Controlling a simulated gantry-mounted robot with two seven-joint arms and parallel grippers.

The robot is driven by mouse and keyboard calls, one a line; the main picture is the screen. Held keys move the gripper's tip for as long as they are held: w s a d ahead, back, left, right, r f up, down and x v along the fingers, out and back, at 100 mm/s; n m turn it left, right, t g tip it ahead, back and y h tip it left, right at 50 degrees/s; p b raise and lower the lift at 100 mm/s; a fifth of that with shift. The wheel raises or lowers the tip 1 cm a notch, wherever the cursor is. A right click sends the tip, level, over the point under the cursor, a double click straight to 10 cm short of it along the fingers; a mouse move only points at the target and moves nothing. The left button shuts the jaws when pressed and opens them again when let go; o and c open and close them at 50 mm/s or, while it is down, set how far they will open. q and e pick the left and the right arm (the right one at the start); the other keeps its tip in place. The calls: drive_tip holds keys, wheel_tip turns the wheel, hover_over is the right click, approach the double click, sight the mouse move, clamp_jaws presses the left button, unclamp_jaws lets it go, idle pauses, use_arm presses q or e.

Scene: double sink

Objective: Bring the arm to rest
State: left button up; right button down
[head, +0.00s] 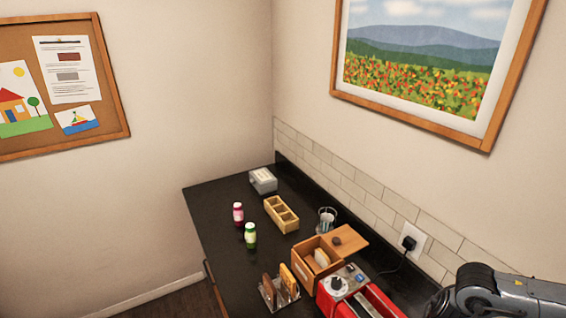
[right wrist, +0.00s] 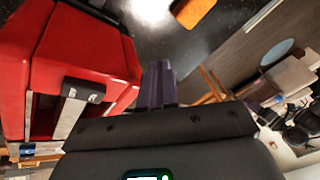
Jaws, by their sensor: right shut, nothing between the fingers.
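My right gripper (right wrist: 158,85) shows in the right wrist view with its dark fingers together and nothing between them. It is beside the red toaster (right wrist: 85,50), which fills the left of that view; I cannot tell the exact gap. In the head view a grey and black part of my right arm (head: 510,292) comes in at the lower right, and its gripper is out of that picture. The red toaster also shows in the head view (head: 372,300), cut off by the bottom edge. My left gripper is in neither view.
On the black counter (head: 215,205) stand a toast rack (head: 268,292), wooden box (head: 307,257), glass (head: 327,218), yellow divided tray (head: 282,214), two bottles (head: 250,236) and grey box (head: 263,180). A plug (head: 408,243) sits in the wall socket. The counter's far left is clear.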

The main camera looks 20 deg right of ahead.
drive_tip(key=a+f+m+t+y, duration=0.2)
drive_tip(key=a+f+t, duration=0.1)
drive_tip(key=a, duration=0.5)
drive_tip(key=a+f+m+t+y, duration=0.2)
drive_tip(key=a+t, duration=0.1)
drive_tip(key=a, duration=0.6)
drive_tip(key=w+a+r+m+t+h, duration=0.2)
drive_tip(key=w+a+m+t+h, duration=0.2)
drive_tip(key=m+h, duration=0.15)
drive_tip(key=s+d+f+g+h, duration=0.2)
drive_tip(key=s+d+g+h, duration=0.1)
drive_tip(key=s+d+g, duration=0.4)
wheel_tip(320, 180, up, 16)
drive_tip(key=a+p, duration=0.2)
drive_tip(key=p, duration=1.4)
drive_tip(key=shift+s+n+t, duration=0.35)
drive_tip(key=shift+s+t, duration=0.05)
drive_tip(key=shift+s, duration=0.05)
drive_tip(key=shift+f, duration=0.1)
